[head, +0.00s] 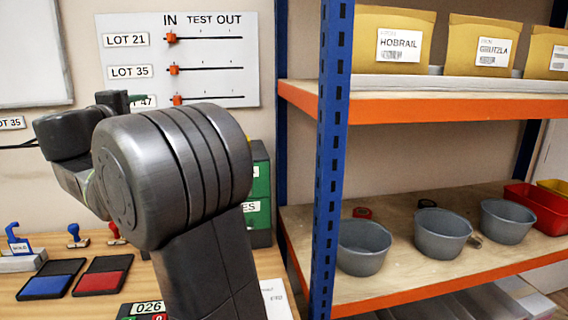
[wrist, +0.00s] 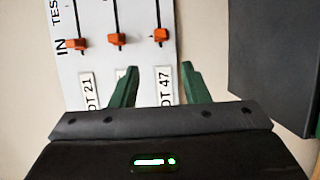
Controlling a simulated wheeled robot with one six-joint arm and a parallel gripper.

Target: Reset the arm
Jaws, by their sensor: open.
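My gripper (wrist: 160,68) is open and empty, its two green fingers spread apart in the wrist view. It points at the white slider board (wrist: 75,62) on the wall, with the LOT 47 label (wrist: 165,86) seen between the fingers. In the head view my gripper (head: 134,98) is mostly hidden behind my arm, with a green finger showing near the board's lower left. The board (head: 215,55) has three orange sliders, including the LOT 21 slider (head: 171,38), all at the IN end. I cannot tell whether the fingers touch the board.
A blue-and-orange shelf (head: 333,150) stands to the right, with grey bowls (head: 443,232), a red bin (head: 535,208) and yellow boxes (head: 392,40). The wooden desk (head: 60,245) holds a blue ink pad (head: 50,280), a red ink pad (head: 103,277) and stamps. Green drawers (head: 260,185) are behind my arm.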

